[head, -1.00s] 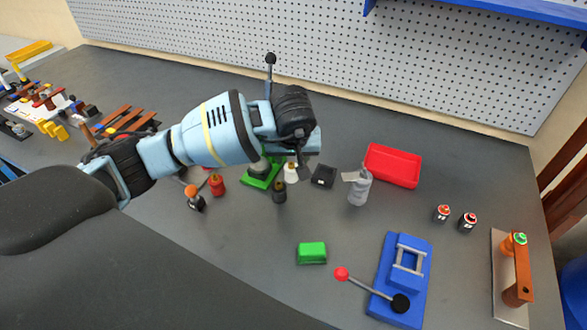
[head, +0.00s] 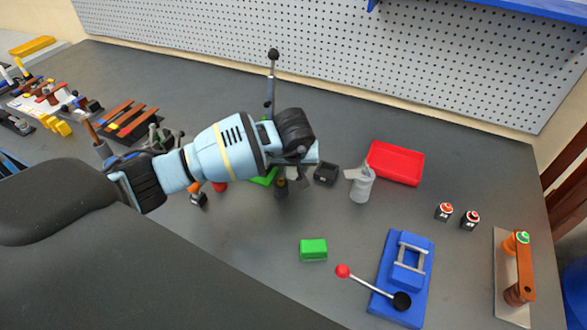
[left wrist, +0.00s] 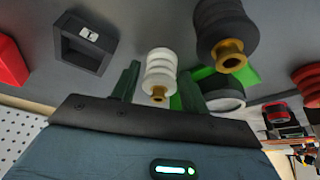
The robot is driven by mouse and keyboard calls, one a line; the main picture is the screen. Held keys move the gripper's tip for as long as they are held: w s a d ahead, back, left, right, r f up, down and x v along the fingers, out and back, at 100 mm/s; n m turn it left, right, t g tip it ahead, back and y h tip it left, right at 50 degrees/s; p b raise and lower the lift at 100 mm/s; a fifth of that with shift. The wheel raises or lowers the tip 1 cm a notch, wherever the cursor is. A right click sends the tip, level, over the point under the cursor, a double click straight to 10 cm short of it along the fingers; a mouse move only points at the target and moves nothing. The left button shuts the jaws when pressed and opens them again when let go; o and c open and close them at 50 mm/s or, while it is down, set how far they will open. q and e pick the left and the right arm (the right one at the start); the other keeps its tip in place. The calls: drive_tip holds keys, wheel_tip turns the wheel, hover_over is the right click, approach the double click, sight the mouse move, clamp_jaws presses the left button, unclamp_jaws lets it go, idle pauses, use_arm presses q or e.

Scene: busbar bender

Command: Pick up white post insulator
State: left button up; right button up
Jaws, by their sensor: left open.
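The white post insulator (left wrist: 161,70) is ribbed, with a brass end facing the camera in the left wrist view. It sits between the two dark fingers of my left gripper (left wrist: 158,84), which are apart with the insulator in the gap. In the head view my left gripper (head: 298,176) points down over the cluster of insulators, and its fingers and wrist mostly hide the white one. A dark grey insulator (left wrist: 226,35) with a brass end stands close beside it and also shows in the head view (head: 281,188). My right gripper is not in view.
A green-based device (head: 264,177) is partly behind my wrist. A black box (head: 326,174), a grey canister (head: 361,184) and a red tray (head: 396,163) lie to the right. A green block (head: 313,249) and blue bender (head: 405,270) are nearer. Open table lies between them.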

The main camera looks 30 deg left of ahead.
use_arm(q)
drive_tip(key=c, duration=0.8)
wheel_tip(320, 180, up, 10)
drive_tip(key=shift+r, duration=0.1)
